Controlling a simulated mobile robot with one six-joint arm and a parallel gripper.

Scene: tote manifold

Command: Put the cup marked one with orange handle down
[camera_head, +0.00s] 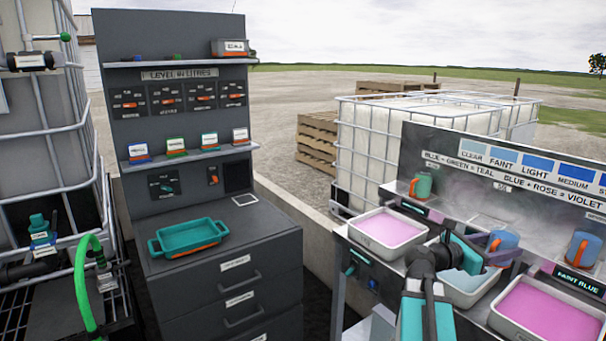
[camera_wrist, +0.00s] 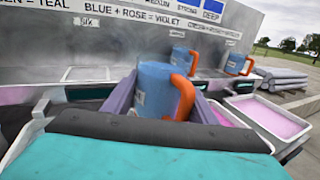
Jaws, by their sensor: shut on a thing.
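My gripper (camera_head: 497,258) is shut on a blue cup with an orange handle (camera_head: 503,242). In the wrist view the cup (camera_wrist: 156,88) stands roughly upright between the purplish fingers (camera_wrist: 160,108), its orange handle toward the right. A pale label shows on its side, but I cannot read its mark. In the head view the cup is above or just behind a white tray of pale blue liquid (camera_head: 462,297). I cannot tell whether its base touches anything, as the fingers and wrist hide it.
Another blue cup with an orange handle (camera_head: 585,247) stands to the right, and a teal cup (camera_head: 422,185) to the left. Trays of pink liquid (camera_head: 424,233) and (camera_head: 498,327) flank the blue one. A marked panel (camera_head: 440,145) rises behind. An empty-looking bare bench patch (camera_wrist: 95,74) shows behind the cup.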

